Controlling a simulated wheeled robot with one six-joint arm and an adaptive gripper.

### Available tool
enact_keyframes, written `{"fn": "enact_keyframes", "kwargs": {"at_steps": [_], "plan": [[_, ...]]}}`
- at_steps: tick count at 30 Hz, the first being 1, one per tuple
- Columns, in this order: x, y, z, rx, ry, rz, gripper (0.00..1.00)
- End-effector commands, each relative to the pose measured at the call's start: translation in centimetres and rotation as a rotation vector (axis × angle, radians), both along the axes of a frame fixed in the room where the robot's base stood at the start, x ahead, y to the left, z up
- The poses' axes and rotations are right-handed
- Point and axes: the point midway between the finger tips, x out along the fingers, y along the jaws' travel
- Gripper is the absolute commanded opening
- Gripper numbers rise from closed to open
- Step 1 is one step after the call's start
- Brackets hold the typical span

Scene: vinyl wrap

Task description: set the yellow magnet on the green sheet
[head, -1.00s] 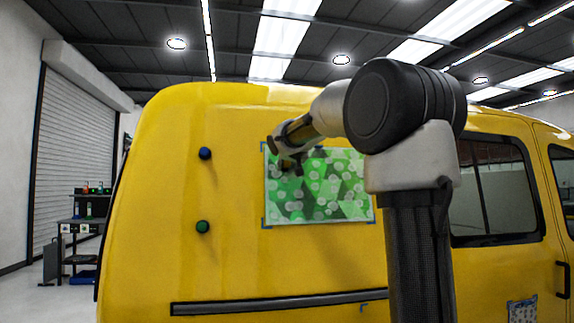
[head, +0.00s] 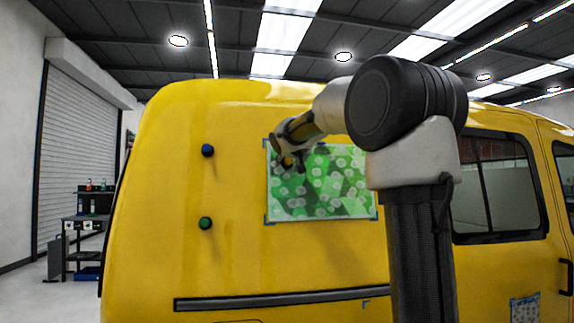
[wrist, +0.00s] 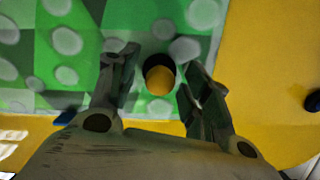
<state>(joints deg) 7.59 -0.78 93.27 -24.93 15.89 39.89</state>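The green sheet (head: 330,195), patterned with pale dots, lies flat on the side of the yellow van, with blue tape at its corners. The yellow magnet (wrist: 159,77), a yellow disc with a dark rim, appears against the sheet near its edge in the wrist view. My gripper (wrist: 157,85) has its two fingers apart on either side of the magnet, with narrow gaps showing. In the head view my gripper (head: 288,160) is at the sheet's upper left corner, partly hidden by my wrist. Whether the magnet touches the sheet is hard to tell.
A blue magnet (head: 208,150) and a green magnet (head: 205,223) sit on the van left of the sheet. A dark round knob (wrist: 313,100) shows at the wrist view's right edge. A workbench (head: 85,235) stands at far left. Bare yellow panel lies below the sheet.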

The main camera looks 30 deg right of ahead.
Motion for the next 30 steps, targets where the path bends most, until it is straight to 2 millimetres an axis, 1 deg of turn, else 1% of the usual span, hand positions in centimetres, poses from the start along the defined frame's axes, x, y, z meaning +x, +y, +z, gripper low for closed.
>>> {"fn": "enact_keyframes", "kwargs": {"at_steps": [5, 8, 11, 15, 21, 25, 30], "plan": [[-0.3, 0.1, 0.1, 0.0, 0.0, 0.0, 0.48], [-1.2, 0.3, 0.5, 0.0, -0.001, 0.0, 0.48], [-3.1, 0.8, 1.1, 0.0, -0.002, 0.0, 0.48], [-6.1, 1.6, 2.0, 0.0, -0.002, 0.001, 0.48], [-9.6, 2.5, 3.1, 0.0, -0.002, 0.0, 0.48], [-10.7, 2.8, 3.3, 0.0, 0.0, 0.001, 0.48], [-11.2, 2.9, 3.4, -0.001, 0.001, 0.001, 0.48]]}}
